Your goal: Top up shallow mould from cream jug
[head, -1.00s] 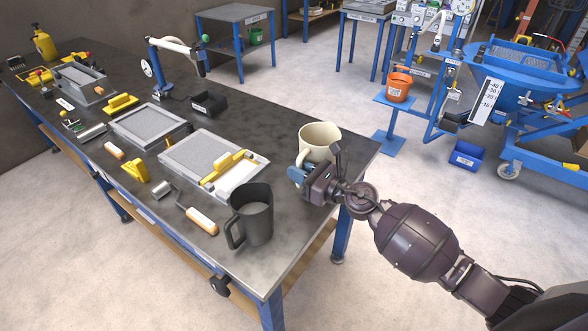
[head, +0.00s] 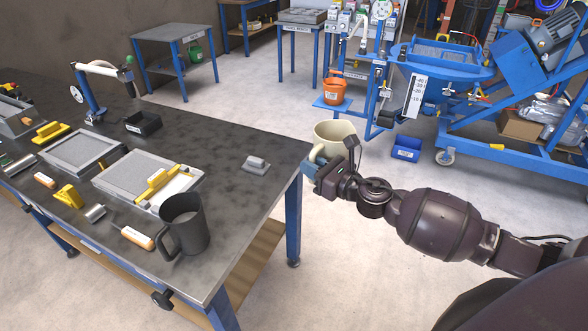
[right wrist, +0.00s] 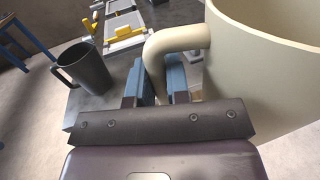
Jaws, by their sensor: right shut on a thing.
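The cream jug (head: 334,136) is held upright by its handle in my right gripper (head: 317,168). It appears just beyond the table's right corner. In the right wrist view, the blue fingers (right wrist: 162,84) close on the handle (right wrist: 178,40), and the jug body (right wrist: 262,62) fills the right side. The jug's contents are hidden. Two flat grey framed moulds lie on the table, a left one (head: 82,152) and a nearer one (head: 130,176); I cannot tell which is the shallow mould. My left gripper is not in view.
A dark grey jug (head: 186,228) stands near the table's front edge, left of my right gripper. A yellow-handled tool (head: 157,184) lies on the nearer mould. A small grey block (head: 256,164) sits near the right end. The dark tabletop (head: 235,215) is clear between.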

